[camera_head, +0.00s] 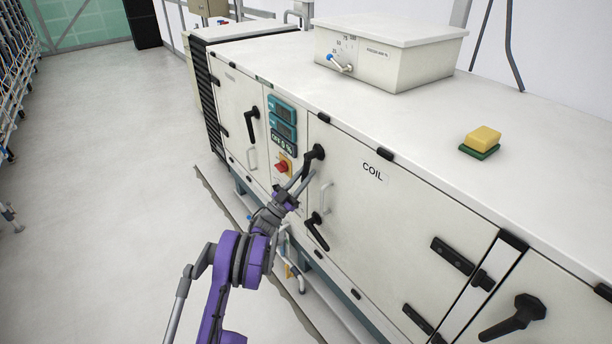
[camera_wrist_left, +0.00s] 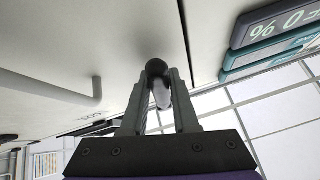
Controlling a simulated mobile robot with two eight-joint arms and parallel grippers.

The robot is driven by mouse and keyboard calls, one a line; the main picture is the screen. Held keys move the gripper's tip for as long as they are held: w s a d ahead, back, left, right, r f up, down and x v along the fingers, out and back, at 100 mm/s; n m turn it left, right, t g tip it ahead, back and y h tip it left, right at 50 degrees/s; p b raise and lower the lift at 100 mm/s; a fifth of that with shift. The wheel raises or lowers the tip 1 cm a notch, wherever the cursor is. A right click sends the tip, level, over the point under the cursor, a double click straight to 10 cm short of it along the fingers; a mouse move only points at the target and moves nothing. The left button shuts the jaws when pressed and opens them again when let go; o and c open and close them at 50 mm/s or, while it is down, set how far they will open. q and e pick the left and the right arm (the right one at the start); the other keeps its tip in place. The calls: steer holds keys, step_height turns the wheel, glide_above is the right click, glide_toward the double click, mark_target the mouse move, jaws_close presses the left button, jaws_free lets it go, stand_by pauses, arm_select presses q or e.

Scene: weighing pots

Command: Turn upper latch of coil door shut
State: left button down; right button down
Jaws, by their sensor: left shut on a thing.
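The coil door (camera_head: 375,215) is a white panel lettered COIL on the front of the long white unit. It looks flush with its frame. Its upper latch (camera_head: 316,153) is a black lever handle near the door's top left corner, with its arm pointing down and slightly left. The lower latch (camera_head: 316,232) is a similar black handle, slanting down to the right. My left gripper (camera_head: 304,178) is shut on the upper latch's arm. In the left wrist view the black latch (camera_wrist_left: 157,68) sits between the two fingers (camera_wrist_left: 160,98). My right gripper is out of view.
A pale grab handle (camera_head: 326,197) stands out from the door just right of my left gripper. A control panel with a red switch (camera_head: 282,167) is close on the left. A yellow sponge (camera_head: 483,138) lies on top. The floor at left is clear.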

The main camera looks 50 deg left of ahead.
arm_select(q)
steer(key=shift+r, duration=0.1)
steer(key=c, duration=0.7)
jaws_free()
steer(key=p+v, duration=0.1)
steer(key=v, duration=0.9)
steer(key=shift+s+f, duration=0.25)
steer(key=shift+s, duration=0.1)
steer(key=shift+s+a, duration=0.1)
